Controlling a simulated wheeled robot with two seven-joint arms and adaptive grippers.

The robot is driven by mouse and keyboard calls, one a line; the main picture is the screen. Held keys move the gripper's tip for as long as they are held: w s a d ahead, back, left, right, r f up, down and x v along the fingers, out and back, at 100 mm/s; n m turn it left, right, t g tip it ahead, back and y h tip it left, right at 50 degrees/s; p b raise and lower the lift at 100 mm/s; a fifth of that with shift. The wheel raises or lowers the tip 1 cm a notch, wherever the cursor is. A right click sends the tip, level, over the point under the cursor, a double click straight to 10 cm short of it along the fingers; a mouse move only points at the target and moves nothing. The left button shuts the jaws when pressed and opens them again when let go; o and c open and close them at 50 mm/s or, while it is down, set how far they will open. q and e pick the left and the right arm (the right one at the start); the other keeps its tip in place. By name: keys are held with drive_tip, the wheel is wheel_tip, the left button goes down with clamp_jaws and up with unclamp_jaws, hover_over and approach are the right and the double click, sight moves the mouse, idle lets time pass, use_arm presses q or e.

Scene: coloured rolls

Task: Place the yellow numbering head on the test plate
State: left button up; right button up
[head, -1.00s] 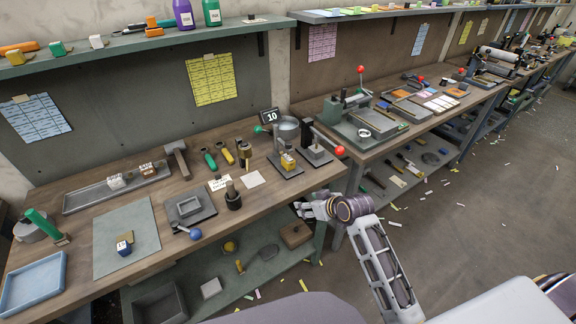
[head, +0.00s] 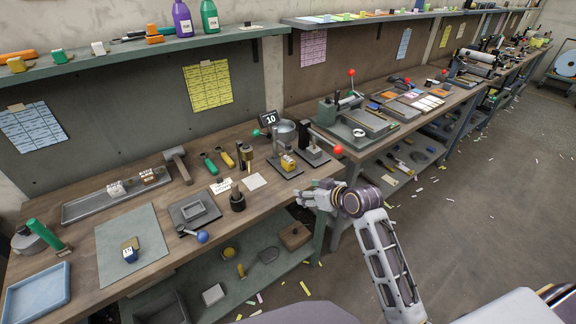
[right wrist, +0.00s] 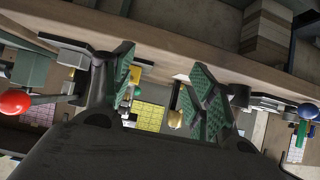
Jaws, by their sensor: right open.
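A yellow block (head: 288,163), which looks like the yellow numbering head, stands on a small dark plate (head: 291,172) of a bench fixture near the counter reading 10. I cannot tell for sure which plate is the test plate. My right gripper (head: 318,196) is at the bench's front edge, to the right of and nearer than the yellow block, apart from it. In the right wrist view its green-padded fingers (right wrist: 165,88) are spread with nothing between them. My left gripper is not in view.
A lever with a red ball (head: 338,149) stands behind my right gripper.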

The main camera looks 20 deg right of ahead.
sight(289, 159)
drive_tip(key=w+d+r+t, duration=0.2)
drive_tip(key=w+r, duration=0.4)
drive_tip(key=shift+y, duration=0.4)
drive_tip(key=shift+a, duration=0.1)
drive_tip(key=shift+x, duration=4.25)
drive_tip(key=shift+w, duration=0.15)
drive_tip(key=shift+d+x, duration=0.1)
drive_tip(key=shift+x, duration=1.15)
drive_tip(key=shift+d+x, duration=0.15)
drive_tip(key=shift+x, duration=1.1)
